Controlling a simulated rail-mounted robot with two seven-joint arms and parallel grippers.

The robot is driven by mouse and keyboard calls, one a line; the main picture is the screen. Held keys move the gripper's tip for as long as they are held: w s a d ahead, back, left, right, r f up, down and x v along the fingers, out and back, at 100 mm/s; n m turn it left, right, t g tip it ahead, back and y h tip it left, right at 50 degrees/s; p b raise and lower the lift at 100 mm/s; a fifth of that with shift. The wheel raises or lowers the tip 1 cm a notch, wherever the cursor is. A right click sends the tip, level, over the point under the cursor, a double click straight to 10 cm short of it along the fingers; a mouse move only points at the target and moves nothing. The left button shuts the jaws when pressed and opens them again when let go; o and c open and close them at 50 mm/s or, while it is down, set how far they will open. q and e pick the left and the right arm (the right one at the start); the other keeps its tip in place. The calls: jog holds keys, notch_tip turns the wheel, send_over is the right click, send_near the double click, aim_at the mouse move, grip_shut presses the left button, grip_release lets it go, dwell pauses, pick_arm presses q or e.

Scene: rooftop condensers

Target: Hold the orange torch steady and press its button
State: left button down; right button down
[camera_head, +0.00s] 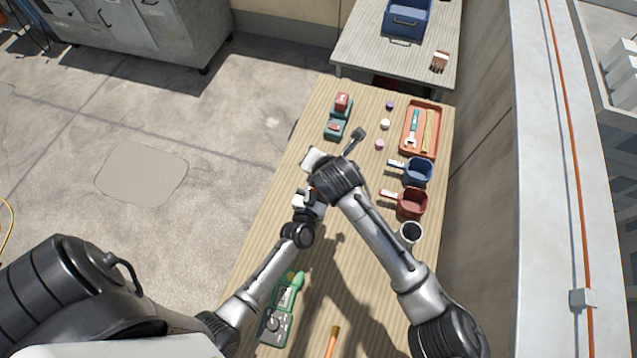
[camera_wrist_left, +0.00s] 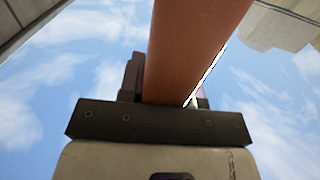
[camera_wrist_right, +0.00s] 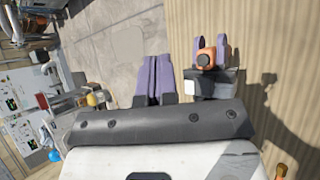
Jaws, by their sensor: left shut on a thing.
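The orange torch (camera_wrist_left: 195,50) is held in my left gripper (camera_wrist_left: 165,95), its long orange body filling the space between the jaws. In the right wrist view the torch (camera_wrist_right: 207,57) shows nearly end on, with a dark round patch, between the purple fingers of my left gripper. My right gripper (camera_wrist_right: 155,78) has its purple fingers together, with nothing seen between them, apart from the torch and to its left in that view. In the head view both hands meet above the table, and my right arm largely hides the torch. I cannot make out the button.
A teal tool (camera_head: 336,125) and small caps lie farther back. A blue bin (camera_head: 407,20) stands beyond.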

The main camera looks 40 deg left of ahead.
pick_arm(q)
jog(key=shift+s+f, duration=0.1)
jog(key=shift+f, duration=0.2)
pick_arm(e)
jog(key=shift+f, duration=4.25)
jog(key=shift+f, duration=0.25)
jog(key=shift+f, duration=0.25)
jog(key=shift+r, duration=0.45)
pick_arm(q)
jog(key=shift+r, duration=0.1)
pick_arm(e)
jog(key=shift+r, duration=3)
